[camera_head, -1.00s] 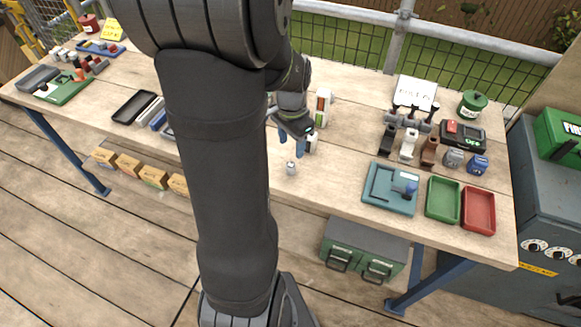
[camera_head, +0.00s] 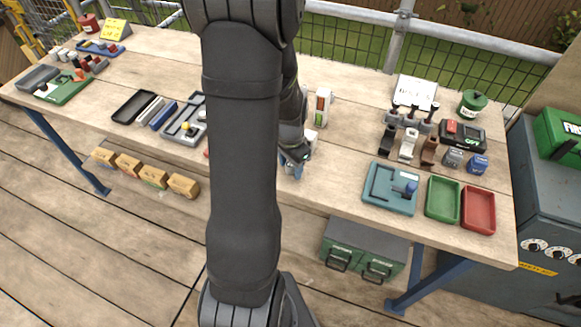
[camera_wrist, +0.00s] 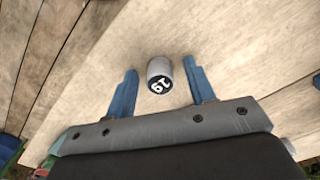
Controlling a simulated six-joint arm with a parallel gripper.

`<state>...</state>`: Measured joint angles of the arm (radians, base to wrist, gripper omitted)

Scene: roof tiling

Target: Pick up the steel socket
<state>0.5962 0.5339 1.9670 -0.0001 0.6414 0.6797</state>
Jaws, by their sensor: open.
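The steel socket (camera_wrist: 160,75) is a short grey cylinder with a dark end marked 19. In the wrist view it stands on the wooden bench between the two blue fingers of my gripper (camera_wrist: 160,68). The fingers are open, with a gap on each side of the socket. In the head view my gripper (camera_head: 291,168) is low over the bench's front edge, and I cannot make out the socket clearly behind its fingers.
A teal tray (camera_head: 390,200), a green tray (camera_head: 443,200) and a red tray (camera_head: 478,210) lie to the right. A black tray (camera_head: 134,106) lies to the left. A white and green item (camera_head: 322,106) stands behind my gripper. The bench (camera_head: 335,170) right of my gripper is clear.

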